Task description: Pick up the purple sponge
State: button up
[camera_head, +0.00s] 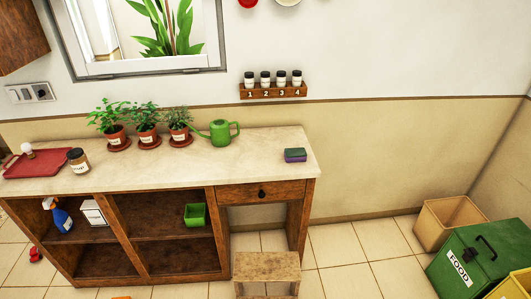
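The purple sponge (295,153) lies on the pale counter top (250,163), near its right end. My gripper is not in view.
A green watering can (221,132) stands left of the sponge, beside several potted plants (147,121). A red tray (38,162) and a jar (78,160) are at the counter's left. A wooden stool (267,267) stands on the floor in front. The counter around the sponge is clear.

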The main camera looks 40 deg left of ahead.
aim_at(294, 154)
jog(key=u, duration=1.7)
jog(key=i, duration=0.5)
jog(key=u, duration=0.05)
